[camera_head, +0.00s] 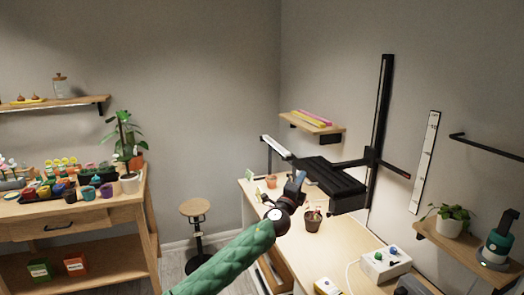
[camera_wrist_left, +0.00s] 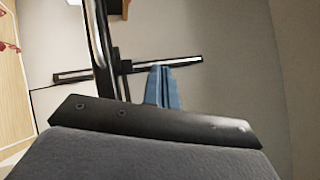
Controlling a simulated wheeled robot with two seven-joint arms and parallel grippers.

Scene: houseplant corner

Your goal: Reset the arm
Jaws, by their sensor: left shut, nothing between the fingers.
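My green left arm (camera_head: 232,258) reaches in from the bottom of the head view over the front of the desk. My left gripper (camera_head: 299,179) is at its end, raised above the desk, with blue fingers shut and empty. In the left wrist view the blue fingers (camera_wrist_left: 162,88) stand together, side by side, with nothing between them. I do not make out my right gripper.
The desk (camera_head: 340,243) holds a white box with knobs (camera_head: 385,263) and a small terracotta pot (camera_head: 271,181). A black upright rail (camera_head: 381,140) stands at the wall. A wooden table (camera_head: 70,215) with pots is at left, a stool (camera_head: 195,208) between. Open air lies left of the gripper.

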